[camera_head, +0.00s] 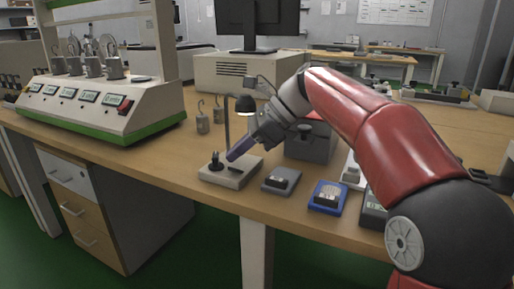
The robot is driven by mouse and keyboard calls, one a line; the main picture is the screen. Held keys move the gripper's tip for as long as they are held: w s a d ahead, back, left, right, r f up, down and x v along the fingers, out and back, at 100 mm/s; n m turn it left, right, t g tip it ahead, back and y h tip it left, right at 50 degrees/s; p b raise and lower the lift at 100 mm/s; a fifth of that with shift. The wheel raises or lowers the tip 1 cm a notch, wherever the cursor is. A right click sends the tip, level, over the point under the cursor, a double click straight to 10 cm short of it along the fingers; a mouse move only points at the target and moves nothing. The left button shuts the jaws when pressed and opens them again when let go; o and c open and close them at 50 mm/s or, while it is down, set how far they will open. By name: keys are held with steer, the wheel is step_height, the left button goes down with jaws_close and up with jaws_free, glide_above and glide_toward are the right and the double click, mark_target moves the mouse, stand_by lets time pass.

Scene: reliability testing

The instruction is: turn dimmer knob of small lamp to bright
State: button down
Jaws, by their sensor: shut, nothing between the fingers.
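The small lamp has a light grey base (222,177) near the front edge of the bench, with a thin dark post and a dark shade (245,105) that glows underneath. A dark knob (216,163) stands up on the left of the base. A dark slot or strip lies near the base's front right. My gripper (231,157) reaches in from the right, with its purple fingers shut and empty. The fingertips are just above the base, right of the knob. I cannot tell whether they touch anything.
A large green-and-white test unit (95,105) fills the left.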

steer(key=shift+s+a, duration=0.1)
steer(key=shift+a, duration=0.4)
steer(key=shift+r+p, duration=0.15)
steer(key=shift+p, duration=0.25)
